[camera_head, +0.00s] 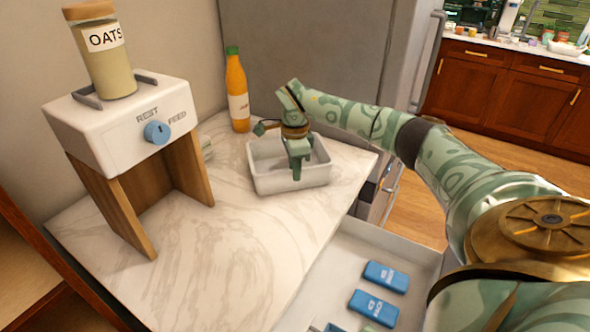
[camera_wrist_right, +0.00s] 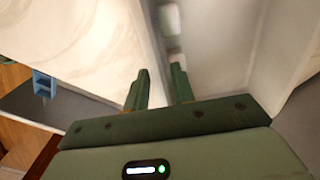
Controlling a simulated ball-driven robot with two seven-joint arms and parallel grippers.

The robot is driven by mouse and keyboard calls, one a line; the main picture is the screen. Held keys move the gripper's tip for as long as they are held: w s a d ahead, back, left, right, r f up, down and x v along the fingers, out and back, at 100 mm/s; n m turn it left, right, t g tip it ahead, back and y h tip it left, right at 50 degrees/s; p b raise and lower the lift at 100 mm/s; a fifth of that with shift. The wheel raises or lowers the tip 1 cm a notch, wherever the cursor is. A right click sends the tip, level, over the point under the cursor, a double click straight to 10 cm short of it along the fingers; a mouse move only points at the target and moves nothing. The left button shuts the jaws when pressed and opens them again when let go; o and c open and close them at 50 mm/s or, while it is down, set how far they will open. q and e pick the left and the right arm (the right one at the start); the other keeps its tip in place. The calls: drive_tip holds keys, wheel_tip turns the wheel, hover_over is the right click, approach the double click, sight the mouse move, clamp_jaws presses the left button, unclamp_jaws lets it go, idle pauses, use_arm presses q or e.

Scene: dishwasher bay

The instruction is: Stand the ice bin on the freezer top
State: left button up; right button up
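The ice bin (camera_head: 288,181) is a pale grey, open rectangular tub. It appears upright over the far right part of the white marble top (camera_head: 215,255), near its right edge; I cannot tell whether its base touches the marble. My right gripper (camera_head: 297,170) reaches down over the bin's near wall. In the right wrist view my right gripper (camera_wrist_right: 160,88) has one finger on each side of the bin's thin pale wall (camera_wrist_right: 158,45), and the wall seems to fill the narrow gap. My left gripper is not in view.
A white dispenser (camera_head: 125,130) on wooden legs, with an oats jar (camera_head: 105,65) on it, stands at left. An orange bottle (camera_head: 237,95) stands behind the bin. An open drawer (camera_head: 340,255) with blue packs (camera_head: 385,277) lies below right. The front marble is clear.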

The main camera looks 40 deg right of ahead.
wheel_tip(320, 180, up, 11)
drive_tip(key=p, duration=0.2)
drive_tip(key=shift+p, duration=0.3)
